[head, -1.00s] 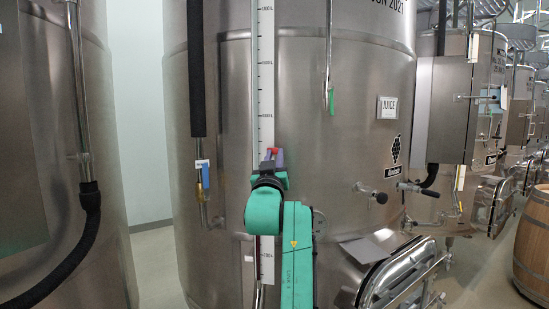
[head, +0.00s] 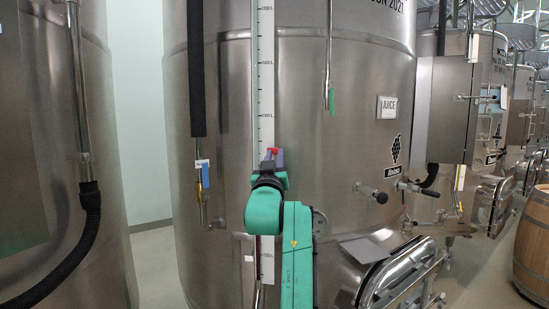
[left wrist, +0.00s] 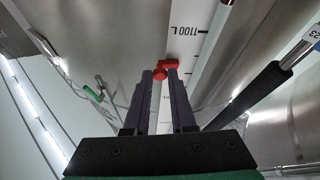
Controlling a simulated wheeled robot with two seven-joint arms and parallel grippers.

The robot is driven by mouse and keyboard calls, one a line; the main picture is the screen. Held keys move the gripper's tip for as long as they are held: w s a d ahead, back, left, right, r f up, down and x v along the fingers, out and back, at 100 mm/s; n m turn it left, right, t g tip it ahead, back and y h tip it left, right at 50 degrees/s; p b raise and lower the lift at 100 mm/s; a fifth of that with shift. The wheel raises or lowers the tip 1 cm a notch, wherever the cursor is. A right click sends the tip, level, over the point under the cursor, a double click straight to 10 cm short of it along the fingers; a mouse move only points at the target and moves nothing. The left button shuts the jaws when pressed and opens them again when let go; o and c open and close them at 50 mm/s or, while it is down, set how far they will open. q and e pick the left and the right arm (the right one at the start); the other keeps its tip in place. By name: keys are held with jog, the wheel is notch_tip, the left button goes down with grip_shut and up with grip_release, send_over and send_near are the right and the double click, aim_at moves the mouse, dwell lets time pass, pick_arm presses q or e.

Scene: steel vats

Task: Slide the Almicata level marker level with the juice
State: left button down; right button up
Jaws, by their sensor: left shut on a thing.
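The red level marker (head: 273,151) is on the white gauge scale (head: 265,90) of the steel vat. In the left wrist view the marker (left wrist: 166,66) sits at the fingertips, just below the printed 1100 L. My left gripper (head: 275,158) is shut on the marker; its dark fingers (left wrist: 162,76) stand on either side of it. A thin sight tube (left wrist: 154,105) runs along the scale between the fingers. In the head view a dark red stretch shows low beside the scale, partly behind my arm; the juice surface cannot be made out. My right gripper is not in view.
A JUICE sign (head: 387,107) is on the vat. A valve with a black knob (head: 381,197) and a hatch (head: 395,272) stick out to the right. A black-sleeved pipe (head: 196,70) hangs left of the scale. A wooden barrel (head: 533,235) stands far right.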

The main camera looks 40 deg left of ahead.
pick_arm(q)
notch_tip(320, 180, down, 8)
jog(key=b, duration=0.6)
jog(key=shift+f+b, duration=0.2)
jog(key=shift+b, duration=0.1)
jog(key=c, duration=0.7)
grip_release()
jog(key=shift+c, duration=0.2)
